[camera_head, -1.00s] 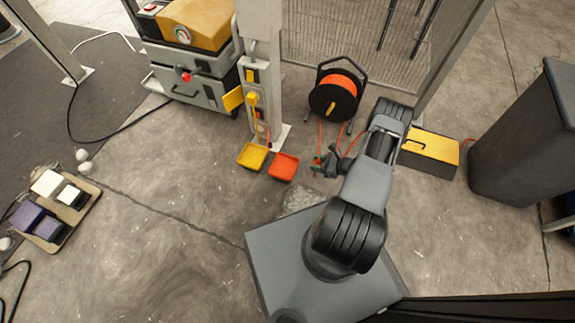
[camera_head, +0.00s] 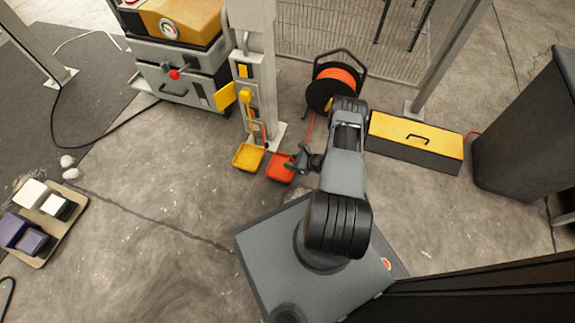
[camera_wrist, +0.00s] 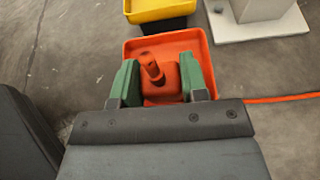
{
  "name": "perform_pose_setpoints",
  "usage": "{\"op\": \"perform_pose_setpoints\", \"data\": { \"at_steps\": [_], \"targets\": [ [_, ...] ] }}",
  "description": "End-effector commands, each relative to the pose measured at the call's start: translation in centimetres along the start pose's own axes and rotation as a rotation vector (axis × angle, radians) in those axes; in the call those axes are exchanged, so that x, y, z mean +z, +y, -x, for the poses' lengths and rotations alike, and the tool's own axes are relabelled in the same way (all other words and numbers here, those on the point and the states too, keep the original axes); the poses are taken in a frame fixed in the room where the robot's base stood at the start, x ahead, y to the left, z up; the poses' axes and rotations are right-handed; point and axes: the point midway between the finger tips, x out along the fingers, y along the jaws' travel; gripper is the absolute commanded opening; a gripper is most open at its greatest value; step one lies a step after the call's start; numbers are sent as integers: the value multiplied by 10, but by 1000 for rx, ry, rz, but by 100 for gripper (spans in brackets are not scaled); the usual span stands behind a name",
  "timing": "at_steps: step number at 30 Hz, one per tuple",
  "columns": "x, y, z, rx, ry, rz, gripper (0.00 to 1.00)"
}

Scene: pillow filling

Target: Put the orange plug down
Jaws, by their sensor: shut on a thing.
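The orange plug (camera_wrist: 155,73) is between the two green fingers of my gripper (camera_wrist: 158,82) in the wrist view. My gripper is shut on it. Behind and around the plug in that view is the orange tray (camera_wrist: 196,40); I cannot tell whether the plug touches it. In the head view my gripper (camera_head: 297,163) is at the right side of the orange tray (camera_head: 277,173), and the plug is hard to make out there. The yellow tray (camera_head: 247,157) stands just left of the orange one, and it also shows in the wrist view (camera_wrist: 160,12).
A grey post (camera_head: 257,70) with a yellow switch rises behind the trays. A cable reel (camera_head: 335,85) with orange cable stands behind my arm. A yellow-topped box (camera_head: 415,140) lies to the right. Floor left of the trays is clear.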

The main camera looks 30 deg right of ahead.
Motion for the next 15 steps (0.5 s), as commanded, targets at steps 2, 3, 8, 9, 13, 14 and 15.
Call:
{"op": "perform_pose_setpoints", "data": {
  "at_steps": [2, 3, 8, 9, 13, 14, 15],
  "targets": [
    [-15, 2, -10, 2, 0, 0, 12],
    [-23, 2, -14, 2, 0, 0, 12],
    [-36, -1, -15, -6, 0, -2, 12],
    [-35, -2, -14, -8, 0, -3, 12],
    [-34, -2, -13, -8, 0, -3, 12],
    [-34, -2, -13, -8, 0, -3, 12],
    [-34, -1, -14, -7, 0, -3, 12]
  ]
}}
